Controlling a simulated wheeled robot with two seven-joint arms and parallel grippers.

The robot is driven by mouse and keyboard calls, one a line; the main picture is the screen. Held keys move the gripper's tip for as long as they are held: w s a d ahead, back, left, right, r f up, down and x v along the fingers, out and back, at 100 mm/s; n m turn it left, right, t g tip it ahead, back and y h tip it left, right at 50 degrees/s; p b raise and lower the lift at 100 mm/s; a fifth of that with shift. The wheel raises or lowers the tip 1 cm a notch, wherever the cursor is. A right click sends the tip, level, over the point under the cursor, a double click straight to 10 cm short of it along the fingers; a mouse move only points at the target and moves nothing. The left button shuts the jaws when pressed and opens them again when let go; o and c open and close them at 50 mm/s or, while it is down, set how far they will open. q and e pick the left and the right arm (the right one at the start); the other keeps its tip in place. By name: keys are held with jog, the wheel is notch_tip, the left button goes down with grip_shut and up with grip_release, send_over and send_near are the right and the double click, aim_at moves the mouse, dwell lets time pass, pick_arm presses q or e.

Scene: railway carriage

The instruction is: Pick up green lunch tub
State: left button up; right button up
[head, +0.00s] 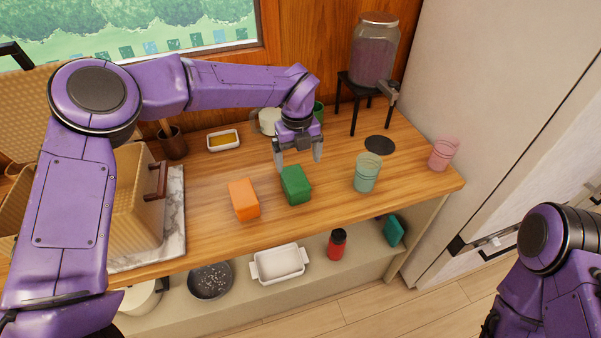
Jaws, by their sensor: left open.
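The green lunch tub (295,186) is a small green box on the wooden counter (330,210), near the front edge. An orange box (243,199) stands just left of it. My left gripper (298,160) is open with its fingers pointing down, above and slightly behind the green tub, one finger on each side. I cannot tell whether the fingers touch the tub. My right gripper is out of view; only part of my right arm shows at the lower right.
A teal cup (366,174) stands right of the tub, a pink cup (443,154) farther right. A drink dispenser (374,52) on a black stand is behind. A wicker basket (138,215) is at left. The lower shelf holds a white dish (279,264) and a red jar (337,245).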

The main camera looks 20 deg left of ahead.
aim_at(294, 178)
pick_arm(q)
jog(key=s+f+p, duration=0.1)
jog(key=s, duration=0.1)
jog(key=s+f+p, duration=0.1)
jog(key=f, duration=0.1)
jog(key=shift+s+a+f+p, duration=0.15)
jog(key=shift+s+p, duration=0.15)
jog(key=shift+s, duration=0.05)
jog(key=f, duration=0.1)
jog(key=w+f, duration=0.1)
jog(key=f, duration=0.1)
jog(key=w+f, duration=0.1)
jog(key=shift+f, duration=0.15)
jog(key=shift+s+r, duration=0.25)
jog(key=shift+s, duration=0.15)
jog(key=shift+c, duration=0.6)
jog(key=shift+s, duration=0.1)
jog(key=c, duration=1)
jog(key=shift+c, duration=0.4)
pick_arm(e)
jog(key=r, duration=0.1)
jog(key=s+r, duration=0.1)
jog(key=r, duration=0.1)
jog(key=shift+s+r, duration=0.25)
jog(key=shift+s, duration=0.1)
pick_arm(q)
jog(key=shift+r, duration=0.1)
